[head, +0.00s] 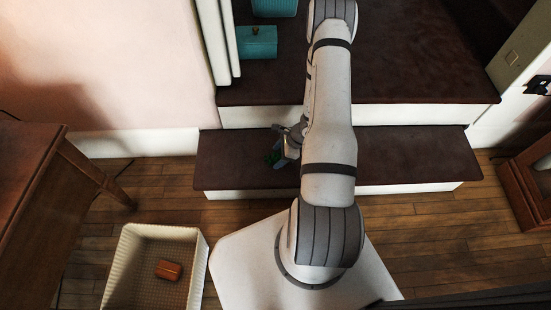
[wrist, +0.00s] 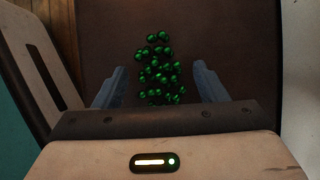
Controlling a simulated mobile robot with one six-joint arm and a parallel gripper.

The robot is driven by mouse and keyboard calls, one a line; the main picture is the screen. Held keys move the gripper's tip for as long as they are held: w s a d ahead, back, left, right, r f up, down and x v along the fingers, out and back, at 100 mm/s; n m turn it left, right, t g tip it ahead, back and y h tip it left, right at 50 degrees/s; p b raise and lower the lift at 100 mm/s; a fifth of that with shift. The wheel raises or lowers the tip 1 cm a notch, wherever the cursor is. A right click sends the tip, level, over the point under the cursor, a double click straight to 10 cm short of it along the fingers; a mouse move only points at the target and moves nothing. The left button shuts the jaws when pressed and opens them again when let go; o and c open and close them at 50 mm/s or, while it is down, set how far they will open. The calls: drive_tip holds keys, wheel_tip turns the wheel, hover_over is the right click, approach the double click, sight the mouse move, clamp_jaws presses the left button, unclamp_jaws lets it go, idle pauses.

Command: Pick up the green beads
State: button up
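The green beads (wrist: 161,70) are a cluster of small shiny green balls, lying on the dark brown step in the wrist view. In the head view the beads (head: 272,157) are a small green patch on the lower step, left of my arm and partly hidden by my gripper. My gripper (wrist: 160,88) is open, with one blue-grey finger on each side of the beads. The gripper also shows in the head view (head: 279,160), low over the lower step. I cannot tell whether the fingers touch the step. The near end of the beads is hidden by my gripper's body.
A cream bin (head: 118,270) with an orange-brown block (head: 168,270) inside stands on the wooden floor at lower left. A teal box (head: 257,42) sits on the upper step (head: 420,70). A wooden table (head: 25,165) is at left, and a wooden cabinet (head: 520,190) at right.

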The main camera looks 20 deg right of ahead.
drive_tip(key=c, duration=0.8)
